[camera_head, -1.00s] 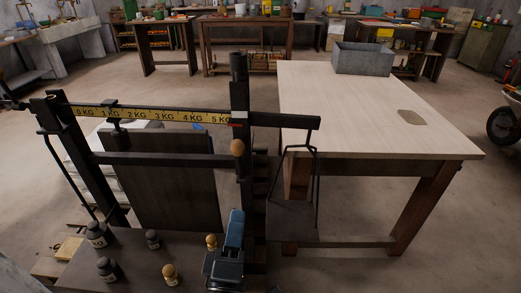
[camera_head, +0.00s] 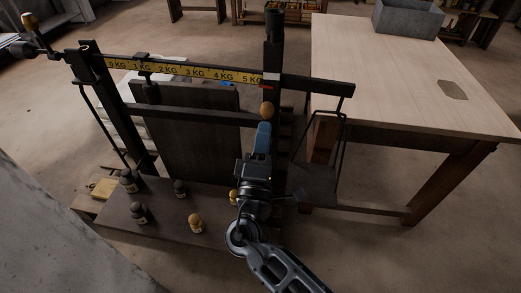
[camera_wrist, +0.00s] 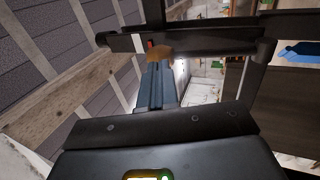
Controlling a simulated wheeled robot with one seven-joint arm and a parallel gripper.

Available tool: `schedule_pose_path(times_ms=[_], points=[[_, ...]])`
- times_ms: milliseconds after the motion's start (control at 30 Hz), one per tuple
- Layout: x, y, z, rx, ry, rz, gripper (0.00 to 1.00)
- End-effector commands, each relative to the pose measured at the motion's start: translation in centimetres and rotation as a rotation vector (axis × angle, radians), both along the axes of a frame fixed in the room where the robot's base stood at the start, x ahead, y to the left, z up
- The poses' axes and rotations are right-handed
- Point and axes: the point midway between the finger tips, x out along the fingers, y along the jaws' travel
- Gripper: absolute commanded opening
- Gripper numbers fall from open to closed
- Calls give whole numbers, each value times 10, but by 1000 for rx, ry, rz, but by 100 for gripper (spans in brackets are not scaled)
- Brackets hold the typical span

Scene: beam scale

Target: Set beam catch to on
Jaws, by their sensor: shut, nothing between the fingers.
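The beam scale carries a yellow graduated beam (camera_head: 190,70), marked 0 to 5 KG, with a dark sliding weight (camera_head: 146,68) near 1 to 2 KG. A wooden knob (camera_head: 267,109), apparently the beam catch handle, is on the right post below the beam's red-marked end. It also shows in the wrist view (camera_wrist: 158,52). My gripper (camera_head: 264,126) is shut and empty, its blue fingers pointing up with their tips right at the underside of the knob. The tips (camera_wrist: 158,66) partly cover the knob in the wrist view; I cannot tell whether they touch it.
A platform (camera_head: 165,225) below holds several dark and brass weights. A pan (camera_head: 316,185) hangs from the beam's right end, close to my gripper. A wooden table (camera_head: 400,75) with a grey bin (camera_head: 408,20) stands at right. A concrete wall (camera_head: 50,220) is at lower left.

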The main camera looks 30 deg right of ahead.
Motion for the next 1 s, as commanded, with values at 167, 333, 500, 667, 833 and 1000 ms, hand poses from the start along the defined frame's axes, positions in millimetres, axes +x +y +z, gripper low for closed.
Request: schedule_pose_path(times_ms=[167,333,500,667,833,1000], points=[[10,-7,6,0,0,1,0],[12,-8,6,1,1,1,0],[12,-8,6,1,0,0,0],[14,-10,10,17,19,-1,0],[21,-16,9,45,58,0,0],[24,-18,14,44,59,0,0]])
